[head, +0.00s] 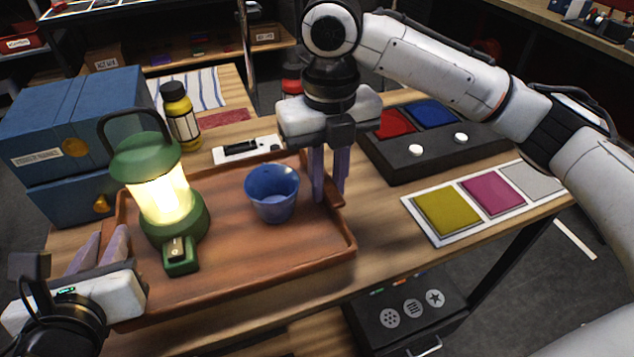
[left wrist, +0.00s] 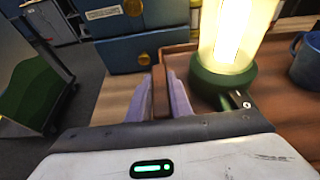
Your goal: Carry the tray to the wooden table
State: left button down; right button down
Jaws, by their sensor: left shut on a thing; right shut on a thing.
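The brown tray (head: 270,285) lies on or just above a wood-topped table (head: 385,235); I cannot tell if it touches. On it stand a lit green lantern (head: 162,195) at the left and a blue mug (head: 271,195) at the right. My left gripper (head: 106,248) is shut on the tray's left rim, which shows between the fingers in the left wrist view (left wrist: 160,92). My right gripper (head: 329,180) points down at the tray's right side and is shut on its rim, partly hidden by the fingers.
Blue drawer boxes (head: 75,125) and a yellow bottle (head: 180,115) stand behind the tray. A dark panel with red and blue pads (head: 440,150) and a card of colour swatches (head: 480,200) lie at the right. A black drawer unit (head: 410,310) is below.

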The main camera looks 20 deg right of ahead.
aim_at(325, 202)
pick_arm(q)
jog(key=shift+d+r, duration=0.2)
jog(key=shift+d, duration=0.15)
pick_arm(e)
jog(key=shift+a+r, duration=0.1)
jog(key=shift+a, duration=0.3)
